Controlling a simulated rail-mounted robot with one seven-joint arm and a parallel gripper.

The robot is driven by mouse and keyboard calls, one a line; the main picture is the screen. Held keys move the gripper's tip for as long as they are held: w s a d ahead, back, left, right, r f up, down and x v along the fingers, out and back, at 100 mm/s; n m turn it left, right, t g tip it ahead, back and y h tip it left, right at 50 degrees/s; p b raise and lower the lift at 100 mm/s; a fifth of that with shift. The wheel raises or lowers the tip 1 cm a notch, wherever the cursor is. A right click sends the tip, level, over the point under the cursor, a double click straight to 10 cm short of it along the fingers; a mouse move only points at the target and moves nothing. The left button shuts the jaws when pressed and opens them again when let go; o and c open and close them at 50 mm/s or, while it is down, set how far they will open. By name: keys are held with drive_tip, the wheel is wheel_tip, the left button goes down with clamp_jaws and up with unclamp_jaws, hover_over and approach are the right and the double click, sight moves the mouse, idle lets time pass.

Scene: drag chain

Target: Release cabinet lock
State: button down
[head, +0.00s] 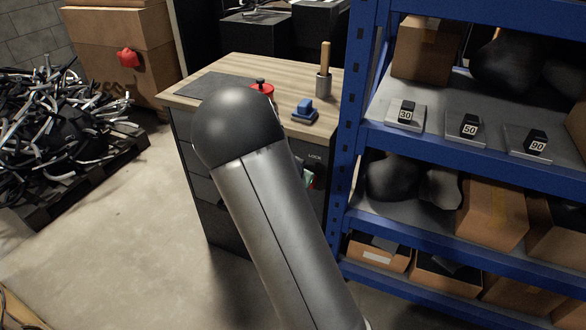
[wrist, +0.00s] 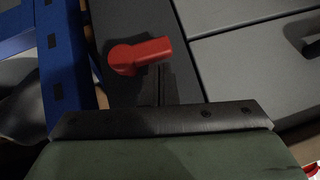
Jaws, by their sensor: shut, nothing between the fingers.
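The cabinet lock is a red lever handle (wrist: 140,55) on a dark grey strip of the cabinet front, beside the drawer fronts. In the wrist view its round hub is at the left and its arm points right, slightly upward. My gripper (wrist: 162,119) shows as a dark bar with a green part below it. It is shut and empty, just below the handle in the picture, and no contact is visible. In the head view the cabinet (head: 310,133) has a wooden top and a "LOCK" label; my arm hides most of its front and nearly all of my gripper.
A blue shelf rack (head: 352,120) stands close to the right of the cabinet, with boxes and numbered blocks. On the cabinet top are a blue block (head: 305,111), a red item (head: 262,88) and a cup with a wooden handle (head: 324,82). Open floor (head: 130,230) lies left.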

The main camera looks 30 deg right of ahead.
drive_tip(key=s+a+r+p, duration=0.2)
drive_tip(key=r, duration=0.3)
drive_tip(key=s+a+r+p, duration=0.2)
drive_tip(key=a+r+p, duration=0.1)
drive_tip(key=r, duration=0.2)
drive_tip(key=shift+s+a+r+p, duration=0.15)
drive_tip(key=shift+s+r+p, duration=0.15)
drive_tip(key=shift+s+r, duration=0.05)
drive_tip(key=s+a+r+n+g+y+p, duration=0.2)
drive_tip(key=s+a+n+g+y, duration=0.3)
drive_tip(key=s+a, duration=0.55)
drive_tip(key=s+a+r+n+g+p, duration=0.1)
drive_tip(key=s+r+n, duration=0.2)
drive_tip(key=s, duration=0.6)
drive_tip(key=s+a+r+n+g+p, duration=0.1)
drive_tip(key=s+a+r+n, duration=0.1)
drive_tip(key=s, duration=0.7)
wheel_tip(320, 180, up, 2)
drive_tip(key=shift+s+r+n+y, duration=0.25)
drive_tip(key=shift+n+y, duration=0.15)
drive_tip(key=shift+n, duration=0.3)
drive_tip(key=shift+a, duration=0.1)
